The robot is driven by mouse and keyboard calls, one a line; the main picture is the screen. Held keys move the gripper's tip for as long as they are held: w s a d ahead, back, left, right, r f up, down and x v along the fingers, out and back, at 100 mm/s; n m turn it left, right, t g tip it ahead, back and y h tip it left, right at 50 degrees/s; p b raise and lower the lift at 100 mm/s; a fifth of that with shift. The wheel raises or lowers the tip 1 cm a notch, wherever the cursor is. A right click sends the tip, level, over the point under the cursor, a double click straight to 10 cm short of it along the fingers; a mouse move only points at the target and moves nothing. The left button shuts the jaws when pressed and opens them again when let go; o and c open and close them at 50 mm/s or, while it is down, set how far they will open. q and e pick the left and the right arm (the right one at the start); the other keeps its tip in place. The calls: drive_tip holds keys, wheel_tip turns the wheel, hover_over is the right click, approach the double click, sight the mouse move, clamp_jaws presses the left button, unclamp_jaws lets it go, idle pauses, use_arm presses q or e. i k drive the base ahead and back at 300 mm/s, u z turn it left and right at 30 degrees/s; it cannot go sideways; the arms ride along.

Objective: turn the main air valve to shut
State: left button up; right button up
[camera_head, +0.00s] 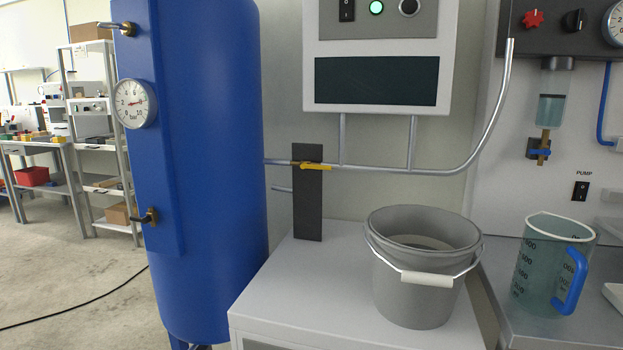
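A valve with a yellow lever (317,167) sits on the grey metal pipe (375,169) between the blue tank and the right side. The blue tank (215,150) carries a round gauge (134,103) with a red needle. It also has a brass fitting (124,29) near the top and a small dark-handled tap (147,217) lower down. Neither of my grippers is in view.
A grey bucket (415,300) with a white-gripped handle stands on the light cabinet (275,285), right of the valve. A measuring jug (535,275) stands further right. A control box (376,80) hangs above the pipe. The cabinet top left of the bucket is clear.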

sight(304, 165)
drive_tip(key=u, duration=1.75)
drive_tip(key=k, duration=0.9)
drive_tip(key=z, duration=0.6)
